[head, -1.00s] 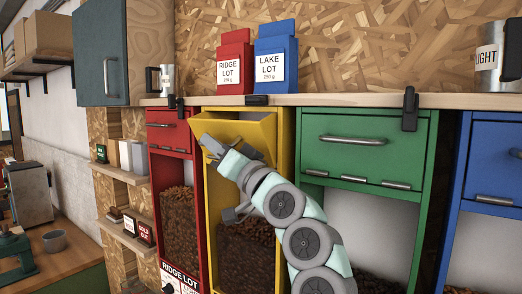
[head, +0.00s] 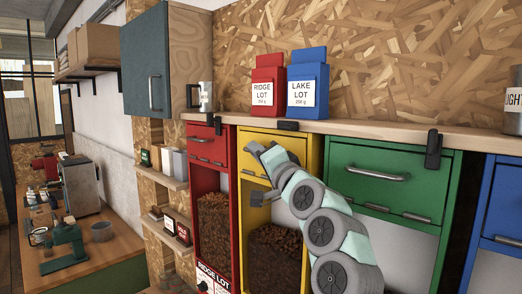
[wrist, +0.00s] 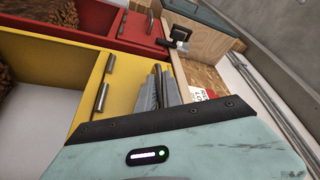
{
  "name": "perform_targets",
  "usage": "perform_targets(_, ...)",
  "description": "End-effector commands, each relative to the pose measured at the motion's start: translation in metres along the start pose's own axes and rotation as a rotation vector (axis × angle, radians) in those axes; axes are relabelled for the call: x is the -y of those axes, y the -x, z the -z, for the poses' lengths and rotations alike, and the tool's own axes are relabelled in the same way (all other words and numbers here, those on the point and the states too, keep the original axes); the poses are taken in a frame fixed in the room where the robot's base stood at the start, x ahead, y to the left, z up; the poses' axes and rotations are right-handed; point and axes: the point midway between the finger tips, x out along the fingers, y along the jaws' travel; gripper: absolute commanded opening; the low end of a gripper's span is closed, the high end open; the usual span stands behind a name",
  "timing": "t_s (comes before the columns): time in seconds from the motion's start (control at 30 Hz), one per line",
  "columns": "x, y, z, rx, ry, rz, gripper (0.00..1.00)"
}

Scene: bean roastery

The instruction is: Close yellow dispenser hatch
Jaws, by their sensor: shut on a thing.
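The yellow dispenser (head: 244,205) stands between the red and green ones. Its hatch (head: 246,160) is upright and looks about flush with the frame in the head view. The hatch front also shows in the wrist view (wrist: 127,85), with two small hinge bars near its lower edge. My gripper (head: 259,151) is at the upper part of the hatch front. In the wrist view my gripper (wrist: 157,88) is shut on the hatch handle, which the fingers mostly hide. My arm covers the hatch's right part.
The red dispenser (head: 208,175) is close on the left and the green one (head: 390,160) on the right. A wooden shelf (head: 370,128) runs above with red (head: 267,85) and blue bags (head: 307,92). A dark clip (head: 288,125) sits on its edge.

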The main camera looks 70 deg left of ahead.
Motion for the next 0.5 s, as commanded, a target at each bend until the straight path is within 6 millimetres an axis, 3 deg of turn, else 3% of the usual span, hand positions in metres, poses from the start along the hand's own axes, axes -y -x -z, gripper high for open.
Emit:
perform_targets(0.3, -0.0015, 0.0, 0.0006, -0.001, -0.001, -0.003, 0.0)
perform_targets(0.33, -0.0015, 0.0, 0.0006, -0.001, -0.001, -0.003, 0.11)
perform_targets(0.43, -0.0015, 0.0, 0.0005, -0.001, -0.001, -0.003, 0.19)
perform_targets(0.5, -0.0013, 0.0, 0.0004, -0.001, -0.001, -0.002, 0.19)
